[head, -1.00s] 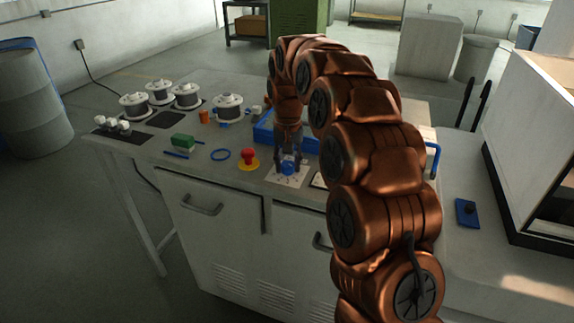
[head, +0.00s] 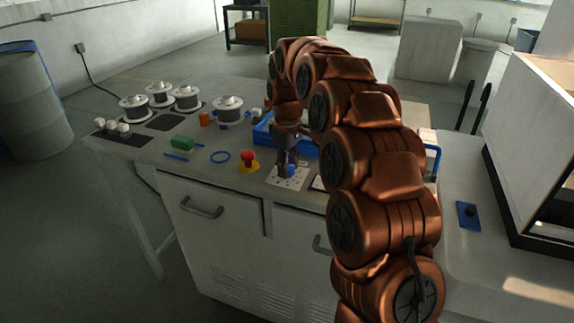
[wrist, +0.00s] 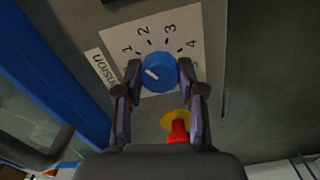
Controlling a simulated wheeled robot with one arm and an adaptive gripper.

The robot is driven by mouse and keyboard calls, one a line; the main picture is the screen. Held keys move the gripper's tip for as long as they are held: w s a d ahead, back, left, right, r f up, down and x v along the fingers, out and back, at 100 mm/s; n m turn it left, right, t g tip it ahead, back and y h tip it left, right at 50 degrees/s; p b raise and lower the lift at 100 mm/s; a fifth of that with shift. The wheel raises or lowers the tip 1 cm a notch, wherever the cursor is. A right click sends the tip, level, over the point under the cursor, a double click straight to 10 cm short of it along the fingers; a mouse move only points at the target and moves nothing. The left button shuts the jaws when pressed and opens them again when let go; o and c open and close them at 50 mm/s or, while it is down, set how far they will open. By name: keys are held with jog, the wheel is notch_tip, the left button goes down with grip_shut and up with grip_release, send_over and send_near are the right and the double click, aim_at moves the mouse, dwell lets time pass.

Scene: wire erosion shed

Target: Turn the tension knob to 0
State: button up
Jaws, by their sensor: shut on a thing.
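The blue tension knob (wrist: 160,70) sits on a white scale plate (wrist: 182,28) with the numbers 1 to 4 in view; the 0 mark is not visible. A partly hidden label (wrist: 103,70) ending in "nsion" is beside it. The knob's white pointer line lies left of its middle, below the 1 in the picture. My gripper (wrist: 160,74) is shut on the knob, one finger on each side. In the head view my gripper (head: 287,168) reaches down over the plate (head: 293,182) and mostly hides the knob.
A red mushroom button (head: 249,158) on a yellow base stands just left of the plate. A blue tray (head: 263,132) is behind my gripper.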

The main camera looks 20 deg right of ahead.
jog(key=n, duration=0.5)
jog(key=shift+w+r+n+p, duration=0.1)
jog(key=shift+r+n+p, duration=0.1)
jog(key=shift+n+p, duration=0.15)
jog(key=n, duration=0.5)
jog(key=shift+n+p, duration=0.35)
jog(key=shift+p, duration=0.05)
jog(key=o, duration=1.1)
jog(key=shift+f, duration=0.15)
jog(key=shift+o, duration=0.2)
